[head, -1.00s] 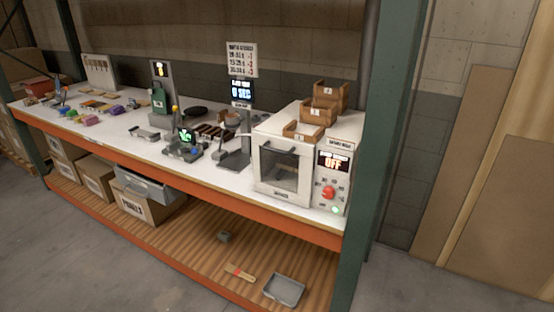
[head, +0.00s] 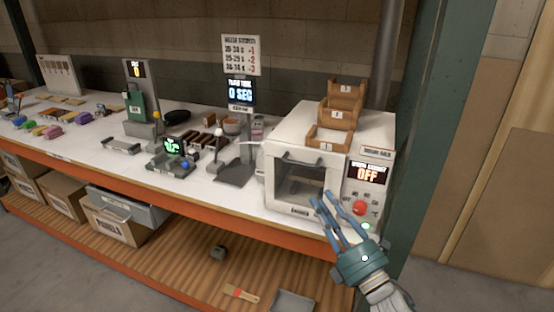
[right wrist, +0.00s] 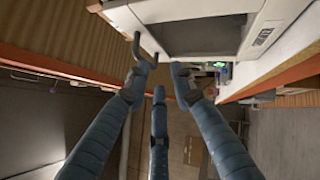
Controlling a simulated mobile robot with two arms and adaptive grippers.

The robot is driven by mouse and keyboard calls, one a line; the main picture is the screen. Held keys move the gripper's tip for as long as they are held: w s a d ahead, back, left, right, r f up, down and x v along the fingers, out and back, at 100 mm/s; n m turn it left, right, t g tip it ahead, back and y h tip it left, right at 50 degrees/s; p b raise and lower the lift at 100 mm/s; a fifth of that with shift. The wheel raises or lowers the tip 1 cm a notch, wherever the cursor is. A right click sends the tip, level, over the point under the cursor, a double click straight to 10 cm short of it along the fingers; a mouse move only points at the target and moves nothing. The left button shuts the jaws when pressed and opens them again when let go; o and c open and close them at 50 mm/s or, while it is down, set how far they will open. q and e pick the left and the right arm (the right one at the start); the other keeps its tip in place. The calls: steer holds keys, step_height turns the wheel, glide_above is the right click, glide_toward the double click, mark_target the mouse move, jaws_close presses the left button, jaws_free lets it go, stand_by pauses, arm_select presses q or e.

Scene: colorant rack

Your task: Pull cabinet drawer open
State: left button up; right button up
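A white cabinet (head: 283,180) with a dark window front and a dark bar handle (head: 298,158) stands at the right end of the workbench. Its front looks closed. My right gripper (head: 326,197) is in front of the cabinet's lower right part, its fingers spread and empty. In the right wrist view, the gripper (right wrist: 160,80) has its fingers apart just below the cabinet front (right wrist: 200,30), and the dark handle (right wrist: 141,47) shows near the left fingertip. I cannot tell whether they touch. My left gripper is out of view.
A control panel with a red knob (head: 360,208) and an "OFF" display (head: 367,174) is right of the window. Wooden trays (head: 335,115) are stacked on top. A green post (head: 425,130) stands to the right. The floor in front is clear.

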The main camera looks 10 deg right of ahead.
mark_target(302, 165)
steer(key=shift+n+t+y, duration=0.3)
steer(key=shift+n+y, duration=0.2)
steer(key=shift+n, duration=0.2)
steer(key=w+a+r+p, duration=0.1)
steer(key=w+r, duration=0.1)
steer(key=w+a+r+p, duration=0.1)
steer(key=w+r, duration=0.1)
steer(key=w, duration=0.1)
steer(key=w+a+r+p, duration=0.1)
steer(key=w+r, duration=0.2)
steer(key=shift+w+a, duration=0.25)
steer(key=shift+a, duration=0.1)
steer(key=shift+w+a+p, duration=0.1)
steer(key=shift+w+p, duration=0.25)
jaws_close()
